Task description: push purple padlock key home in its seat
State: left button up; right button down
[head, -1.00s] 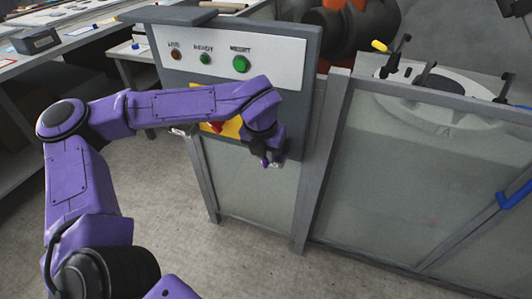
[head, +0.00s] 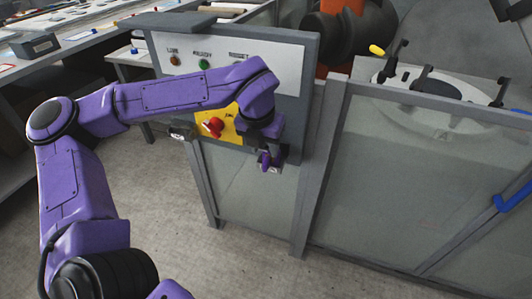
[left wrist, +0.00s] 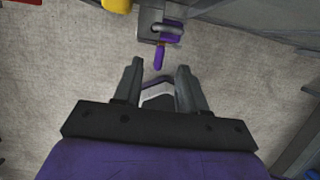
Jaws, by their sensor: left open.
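The purple padlock key (left wrist: 160,57) shows in the left wrist view just beyond my fingertips, its grip pointing back toward my left gripper (left wrist: 158,68). Its far end meets a grey metal seat (left wrist: 148,22) with a looped bar; how deep it sits I cannot tell. My left gripper is open, with the key's grip ahead of the gap and apart from both fingers. In the head view a small purple part, likely the key (head: 264,160), shows below my left gripper (head: 262,146), at the panel's lower right corner. My right gripper is out of view.
A grey control panel (head: 313,60) with lamps stands behind my left arm. A red knob (head: 213,127) on a yellow plate (head: 230,132) sits left of the gripper. A framed fence (head: 400,185) runs to the right. The floor (head: 180,230) in front is clear.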

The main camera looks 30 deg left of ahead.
pick_arm(q)
jog(key=v, duration=0.5)
jog(key=shift+r, duration=0.2)
